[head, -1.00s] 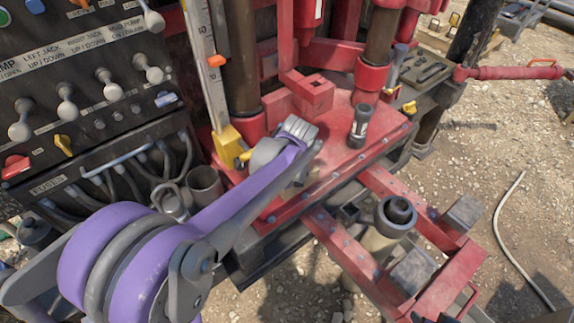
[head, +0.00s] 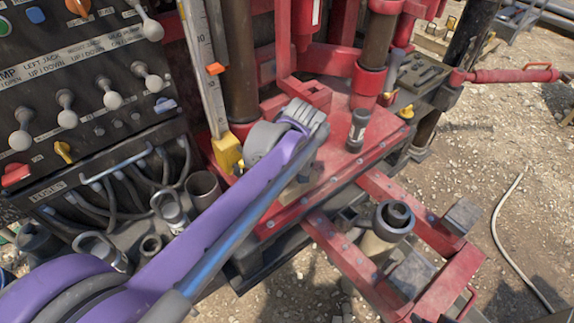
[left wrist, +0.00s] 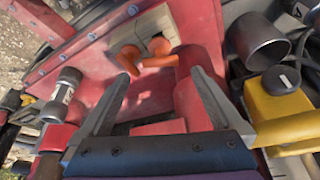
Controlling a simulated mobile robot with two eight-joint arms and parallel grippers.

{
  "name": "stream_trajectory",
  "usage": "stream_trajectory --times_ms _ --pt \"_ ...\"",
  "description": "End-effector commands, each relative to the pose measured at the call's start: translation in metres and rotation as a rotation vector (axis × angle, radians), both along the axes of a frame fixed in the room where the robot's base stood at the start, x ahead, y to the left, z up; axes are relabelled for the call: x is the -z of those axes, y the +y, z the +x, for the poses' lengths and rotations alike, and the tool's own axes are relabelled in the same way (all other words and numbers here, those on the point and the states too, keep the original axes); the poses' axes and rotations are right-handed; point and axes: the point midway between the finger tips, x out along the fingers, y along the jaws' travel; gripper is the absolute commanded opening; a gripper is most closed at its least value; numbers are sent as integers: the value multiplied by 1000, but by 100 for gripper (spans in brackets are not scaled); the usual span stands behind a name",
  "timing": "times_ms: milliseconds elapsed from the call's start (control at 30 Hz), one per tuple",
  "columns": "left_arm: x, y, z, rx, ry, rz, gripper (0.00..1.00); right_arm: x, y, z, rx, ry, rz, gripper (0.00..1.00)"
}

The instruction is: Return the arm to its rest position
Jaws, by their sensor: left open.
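My left arm (head: 215,215), purple and grey, reaches from the lower left of the head view over the red rig deck (head: 345,160). My left gripper (head: 304,116) is at its end above the deck; its fingertips are hard to make out there. In the left wrist view the left gripper's two grey fingers (left wrist: 160,75) are apart with nothing held between them. An orange T-shaped handle (left wrist: 152,56) on a pale block (left wrist: 148,30) lies just beyond the fingertips. My right gripper is not in view.
A control panel (head: 80,70) with several levers stands at left. A yellow block (head: 228,152) at the base of a measuring scale (head: 203,70) is close to the arm, as is a brown column (head: 238,60). A dark cylinder (head: 358,130) stands on the deck.

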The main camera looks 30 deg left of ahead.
Motion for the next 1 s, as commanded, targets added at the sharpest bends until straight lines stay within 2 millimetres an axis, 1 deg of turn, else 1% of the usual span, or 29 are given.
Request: stream_trajectory --times_ms 33,100,200,767,867,967,1000 --pt "-6 -2 -2 0 0 0 100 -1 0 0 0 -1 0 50" --pt "-12 -3 -4 0 0 0 100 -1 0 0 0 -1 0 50" --pt "-16 -4 -5 -1 0 0 100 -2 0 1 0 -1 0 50" --pt "-16 -5 -7 4 0 -1 100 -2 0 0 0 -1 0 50" --pt "-14 -9 -16 41 0 -4 100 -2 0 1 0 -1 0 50" --pt "-8 -19 -39 130 2 -9 100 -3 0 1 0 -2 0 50" --pt "-4 -24 -52 182 0 -11 100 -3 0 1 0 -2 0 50"
